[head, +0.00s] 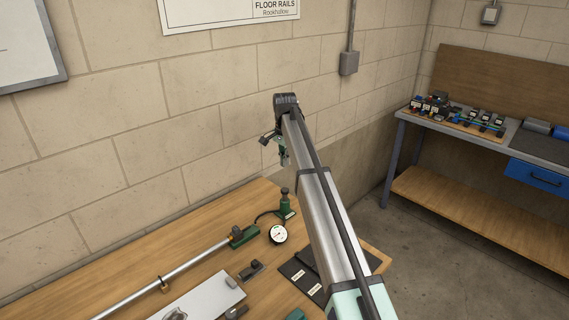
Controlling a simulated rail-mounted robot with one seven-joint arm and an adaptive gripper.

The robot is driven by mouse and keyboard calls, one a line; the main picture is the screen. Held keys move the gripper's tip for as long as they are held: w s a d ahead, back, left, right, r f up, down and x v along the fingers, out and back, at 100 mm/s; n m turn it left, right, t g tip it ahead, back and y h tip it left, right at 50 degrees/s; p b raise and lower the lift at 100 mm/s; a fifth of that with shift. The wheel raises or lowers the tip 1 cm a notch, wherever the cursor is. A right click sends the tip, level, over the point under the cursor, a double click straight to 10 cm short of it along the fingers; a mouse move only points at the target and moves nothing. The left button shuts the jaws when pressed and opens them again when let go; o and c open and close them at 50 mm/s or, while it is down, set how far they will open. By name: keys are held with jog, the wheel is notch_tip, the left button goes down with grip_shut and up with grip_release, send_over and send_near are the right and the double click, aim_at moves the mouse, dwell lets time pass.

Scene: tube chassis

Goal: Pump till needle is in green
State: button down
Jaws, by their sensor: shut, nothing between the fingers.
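A green hand pump (285,211) with a dark upright knob stands near the back of the wooden bench. A round white-faced gauge (278,234) sits just in front of it; its needle is too small to read. A dark hose runs left from the pump to a green block (243,237) at the end of a long metal tube (165,280). My gripper (285,162) shows small beyond my raised arm, above the pump and apart from it. It is shut and empty. My arm hides part of the bench on the right.
The bench (95,293) also holds a pale plate (203,298), small dark parts (251,269) and dark labelled mats (303,277). A block wall (160,150) stands close behind. A second bench (460,138) with parts stands at right across open floor.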

aim_at(285, 189)
dwell(0.5)
notch_tip(285, 189, up, 3)
jog(key=shift+r+p, duration=0.1)
jog(key=shift+p, duration=0.35)
notch_tip(285, 189, down, 14)
jog(key=p, duration=0.5)
jog(key=shift+r, duration=0.15)
jog(key=shift+f, duration=0.2)
